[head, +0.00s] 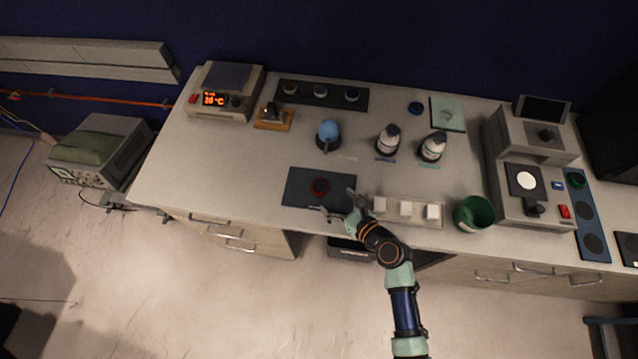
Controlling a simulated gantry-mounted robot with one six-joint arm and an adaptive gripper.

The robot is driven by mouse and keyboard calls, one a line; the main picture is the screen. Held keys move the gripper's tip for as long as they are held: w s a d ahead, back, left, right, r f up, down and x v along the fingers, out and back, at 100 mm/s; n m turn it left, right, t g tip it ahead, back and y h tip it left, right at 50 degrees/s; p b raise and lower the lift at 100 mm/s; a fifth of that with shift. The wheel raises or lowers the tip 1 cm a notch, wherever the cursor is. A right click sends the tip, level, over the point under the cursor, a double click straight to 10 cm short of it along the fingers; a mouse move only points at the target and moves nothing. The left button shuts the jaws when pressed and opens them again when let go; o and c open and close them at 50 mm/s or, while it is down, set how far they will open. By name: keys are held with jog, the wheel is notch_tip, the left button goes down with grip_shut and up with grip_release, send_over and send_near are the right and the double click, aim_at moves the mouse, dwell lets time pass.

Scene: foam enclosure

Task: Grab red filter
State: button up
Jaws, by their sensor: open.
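A small dark round piece with a red rim, which looks like the red filter (320,187), lies on a dark mat (297,192) near the front edge of the bench. My gripper (335,201) is just right of and in front of it, over the mat's right front corner. Its two fingers are spread apart with nothing visible between them. The fingers and the red filter appear apart; how high the gripper is above the mat cannot be told.
A tray (385,216) with white blocks and a green cup (475,213) stand right of my gripper. Behind are a blue bulb (329,131), two bottles (388,139) (432,146) and a dark strip (300,101) with round pieces. A heater (222,90) stands left, an instrument (525,150) right.

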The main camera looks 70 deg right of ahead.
aim_at(321, 187)
jog(key=b+x, duration=0.1)
jog(key=x, duration=0.6)
jog(key=shift+w+d+f, duration=0.1)
jog(key=shift+w+d, duration=0.05)
jog(key=shift+w, duration=0.15)
jog(key=c, duration=1.4)
jog(key=shift+o, duration=0.2)
notch_tip(321, 187, up, 20)
jog(key=p, duration=0.6)
jog(key=shift+p, duration=0.4)
